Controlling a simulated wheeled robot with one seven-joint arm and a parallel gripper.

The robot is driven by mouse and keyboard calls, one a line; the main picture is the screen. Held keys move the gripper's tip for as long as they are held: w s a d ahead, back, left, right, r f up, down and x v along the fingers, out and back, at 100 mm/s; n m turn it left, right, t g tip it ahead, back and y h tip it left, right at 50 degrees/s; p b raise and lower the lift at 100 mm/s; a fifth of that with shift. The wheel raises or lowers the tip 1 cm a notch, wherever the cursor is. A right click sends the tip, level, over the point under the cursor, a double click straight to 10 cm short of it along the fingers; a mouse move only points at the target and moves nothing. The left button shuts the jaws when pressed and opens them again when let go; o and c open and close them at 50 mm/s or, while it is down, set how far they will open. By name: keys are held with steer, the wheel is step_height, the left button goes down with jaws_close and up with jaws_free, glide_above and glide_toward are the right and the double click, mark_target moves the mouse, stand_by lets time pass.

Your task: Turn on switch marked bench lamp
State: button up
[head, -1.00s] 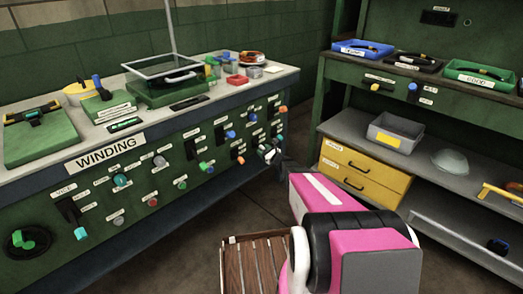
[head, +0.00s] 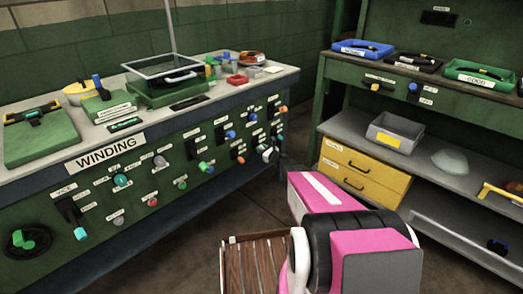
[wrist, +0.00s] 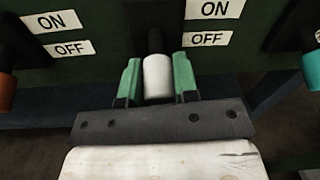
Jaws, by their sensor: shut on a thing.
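A switch lever with a white tip (wrist: 157,78) hangs down from a dark mount in the wrist view, beside an ON label (wrist: 215,9) and an OFF label (wrist: 207,39). Its tip points down, below the level of OFF. My gripper (wrist: 158,84) has its two green fingers on either side of the white tip and is shut on it. In the head view my gripper is small at the right end of the green switch panel (head: 110,199), partly hidden by my pink arm. No bench lamp marking is readable in these views.
Neighbouring switches with an orange tip (wrist: 6,92) and a teal tip (wrist: 313,70) flank the gripped one closely. To the right stands a shelf unit with yellow drawers (head: 352,180) and a grey bin (head: 394,134). Dark floor lies between bench and shelves.

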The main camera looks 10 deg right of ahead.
mark_target(262, 146)
steer(key=shift+r, duration=0.1)
steer(key=shift+s+d+r+g+h, duration=0.15)
steer(key=shift+r+g+h, duration=0.15)
steer(key=shift+g+h, duration=0.25)
steer(key=shift+s+a+r+g+h, duration=0.1)
steer(key=shift+r+g+h, duration=0.25)
steer(key=shift+g, duration=0.3)
steer(key=shift+w+d+r+g+h, duration=0.1)
steer(key=shift+r+g+h, duration=0.35)
steer(key=shift+g, duration=0.5)
steer(key=shift+r+g+h, duration=0.25)
steer(key=shift+g+h, duration=0.4)
steer(key=shift+g, duration=0.3)
steer(key=shift+r+h, duration=0.1)
steer(key=shift+h, duration=0.2)
steer(key=o, duration=0.9)
steer(key=v, duration=1)
steer(key=shift+d+r, duration=0.2)
steer(key=shift+r, duration=0.15)
